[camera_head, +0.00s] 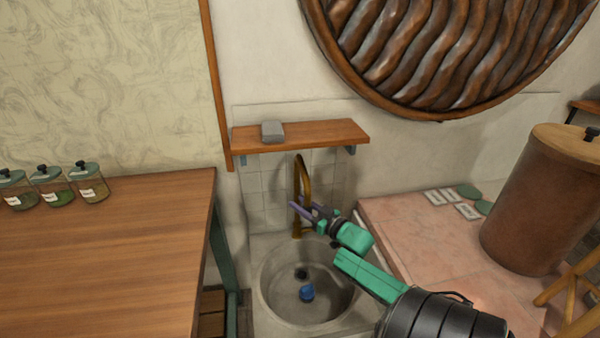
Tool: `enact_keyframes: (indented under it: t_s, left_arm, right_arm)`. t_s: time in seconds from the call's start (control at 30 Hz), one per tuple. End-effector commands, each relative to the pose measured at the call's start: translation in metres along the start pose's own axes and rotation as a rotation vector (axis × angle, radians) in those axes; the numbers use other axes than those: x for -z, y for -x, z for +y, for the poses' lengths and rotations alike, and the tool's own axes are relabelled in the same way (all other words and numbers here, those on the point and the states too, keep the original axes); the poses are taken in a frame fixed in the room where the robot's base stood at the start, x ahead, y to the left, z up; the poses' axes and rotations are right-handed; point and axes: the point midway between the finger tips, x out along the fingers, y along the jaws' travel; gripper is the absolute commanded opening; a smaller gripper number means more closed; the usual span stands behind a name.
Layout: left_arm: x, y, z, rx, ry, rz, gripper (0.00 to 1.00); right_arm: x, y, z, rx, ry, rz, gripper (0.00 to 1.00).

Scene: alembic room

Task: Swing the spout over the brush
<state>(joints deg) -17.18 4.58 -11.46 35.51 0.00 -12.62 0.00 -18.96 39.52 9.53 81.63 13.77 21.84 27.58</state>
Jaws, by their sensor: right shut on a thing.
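The brass spout (306,176) rises behind the round sink (268,300) and arches over at the top. My right gripper (297,207) reaches in from the lower right with its purple fingers at the spout's lower part, shut on it. The spout's open end is hard to see from here. My left gripper is not in view.
A wooden shelf (320,134) with a grey block (272,131) hangs above the spout. A wooden counter (110,260) with several jars stands left. A pink counter (430,240) with a large brown canister (535,205) stands right.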

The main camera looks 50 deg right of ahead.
Motion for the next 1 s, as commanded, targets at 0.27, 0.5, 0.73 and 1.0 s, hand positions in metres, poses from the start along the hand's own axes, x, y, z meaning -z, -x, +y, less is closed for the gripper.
enact_keyframes:
  t_s: [0.27,0.5,0.73,1.0]
  left_arm:
    - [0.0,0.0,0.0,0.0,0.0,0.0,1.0]
    - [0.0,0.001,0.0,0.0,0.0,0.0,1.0]
    - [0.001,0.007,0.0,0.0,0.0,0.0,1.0]
    - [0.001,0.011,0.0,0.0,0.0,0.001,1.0]
  right_arm:
    - [-0.006,0.002,-0.002,0.001,-0.005,-0.012,0.67]
    - [-0.004,0.006,-0.002,0.002,-0.004,-0.009,0.67]
    - [-0.004,0.042,-0.002,0.0,-0.004,-0.012,0.67]
    - [-0.005,0.103,-0.002,-0.001,-0.005,-0.014,0.67]
